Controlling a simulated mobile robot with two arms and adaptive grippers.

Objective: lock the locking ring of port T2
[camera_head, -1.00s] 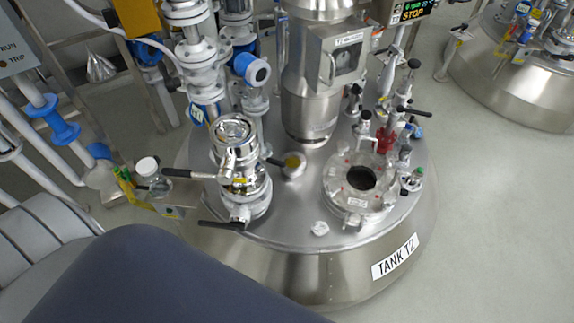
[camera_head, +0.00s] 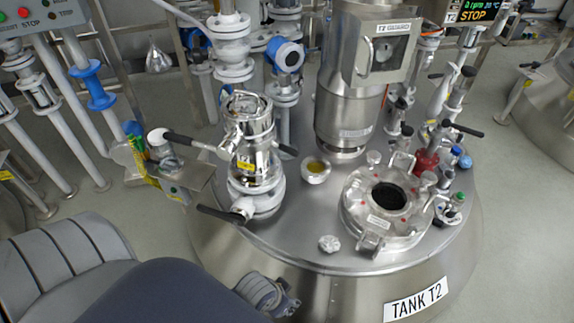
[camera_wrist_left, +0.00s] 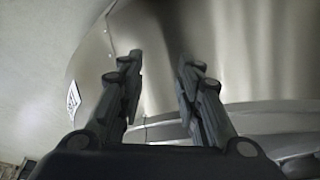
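A chrome port assembly (camera_head: 250,130) stands on a white flange at the left of the steel lid of tank T2 (camera_head: 310,235). One black-tipped lever (camera_head: 180,138) sticks out to the left at its middle, another (camera_head: 222,215) at its foot. I cannot tell from its look whether its ring is locked. My left gripper (camera_head: 280,300) is low at the tank's front side, below the lid edge and the port, partly hidden by my arm. In the left wrist view both fingers (camera_wrist_left: 160,68) are apart with nothing between them, facing bare steel. My right gripper is out of view.
An open round hatch (camera_head: 388,205) with clamps sits right of the port. A small amber sight glass (camera_head: 316,170) and a white knob (camera_head: 329,243) lie between. A side shelf (camera_head: 180,178) with a bottle is left. Valves crowd the right lid edge.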

